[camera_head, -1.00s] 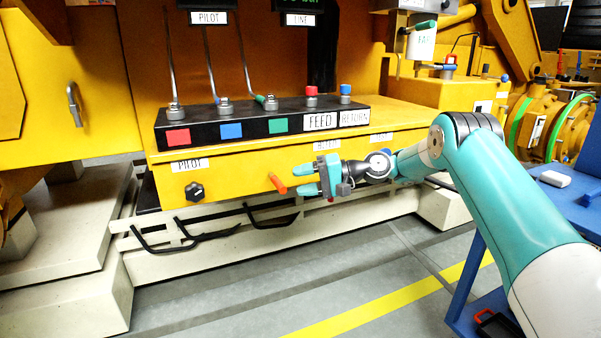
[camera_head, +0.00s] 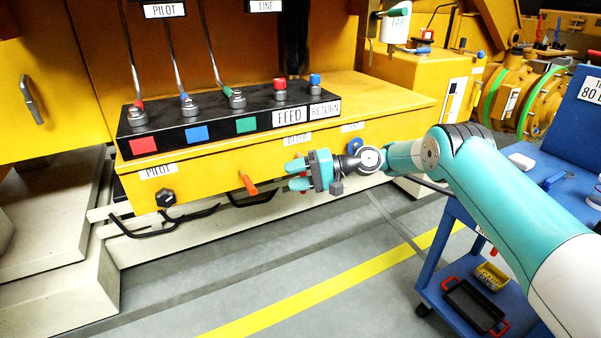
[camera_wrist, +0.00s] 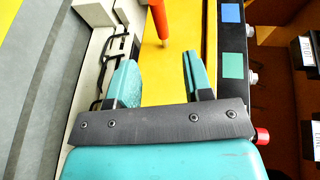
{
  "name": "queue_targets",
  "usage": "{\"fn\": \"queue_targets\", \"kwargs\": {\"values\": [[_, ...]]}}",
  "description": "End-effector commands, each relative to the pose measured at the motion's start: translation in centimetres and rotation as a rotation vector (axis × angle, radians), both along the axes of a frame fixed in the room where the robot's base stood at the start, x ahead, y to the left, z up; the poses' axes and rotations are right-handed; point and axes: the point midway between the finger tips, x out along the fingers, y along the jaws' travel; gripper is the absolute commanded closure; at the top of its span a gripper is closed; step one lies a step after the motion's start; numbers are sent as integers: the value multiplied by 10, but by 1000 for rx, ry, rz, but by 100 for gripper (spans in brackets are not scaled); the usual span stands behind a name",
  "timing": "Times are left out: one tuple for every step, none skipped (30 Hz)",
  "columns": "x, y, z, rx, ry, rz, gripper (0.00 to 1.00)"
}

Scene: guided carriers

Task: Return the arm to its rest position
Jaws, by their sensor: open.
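My gripper (camera_head: 298,174) is at the end of my teal arm, in front of the yellow valve box (camera_head: 205,168). Its two teal fingers are apart with nothing between them. The orange lever (camera_head: 249,185) on the box front is just left of the fingertips and clear of them in the head view. In the wrist view the orange lever (camera_wrist: 160,18) is beyond the fingertips of the open gripper (camera_wrist: 157,72). My arm reaches in from the lower right, stretched forward and bent at the elbow.
A black panel (camera_head: 190,145) with coloured squares and hose fittings tops the box. A black knob (camera_head: 166,198) is on its left front. A blue cart (camera_head: 440,262) holding a black tray (camera_head: 472,306) stands beneath my arm at right. Grey floor with a yellow stripe is clear.

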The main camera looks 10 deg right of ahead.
Motion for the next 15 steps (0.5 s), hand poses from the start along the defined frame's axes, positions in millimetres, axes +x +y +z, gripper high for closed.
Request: {"fn": "queue_targets", "kwargs": {"values": [[0, 0, 0, 0, 0, -1, 54], [0, -1, 0, 0, 0, -1, 54], [0, 0, 1, -2, -2, -1, 54], [0, 0, 3, -6, -5, 0, 54], [0, 1, 6, -13, -10, 1, 54], [-1, 3, 13, -28, -21, 4, 54], [-1, 5, 19, -45, -30, 6, 54], [-3, 8, 26, -64, -42, 11, 54], [-6, 12, 38, -96, -62, 15, 54], [-9, 15, 47, -125, -78, 20, 54], [-13, 18, 57, -157, -94, 26, 54], [-21, 23, 71, -202, -118, 36, 54], [-28, 25, 81, -236, -136, 44, 54], [-36, 27, 91, -271, -154, 53, 54], [-48, 30, 103, -316, -176, 66, 54]]}}
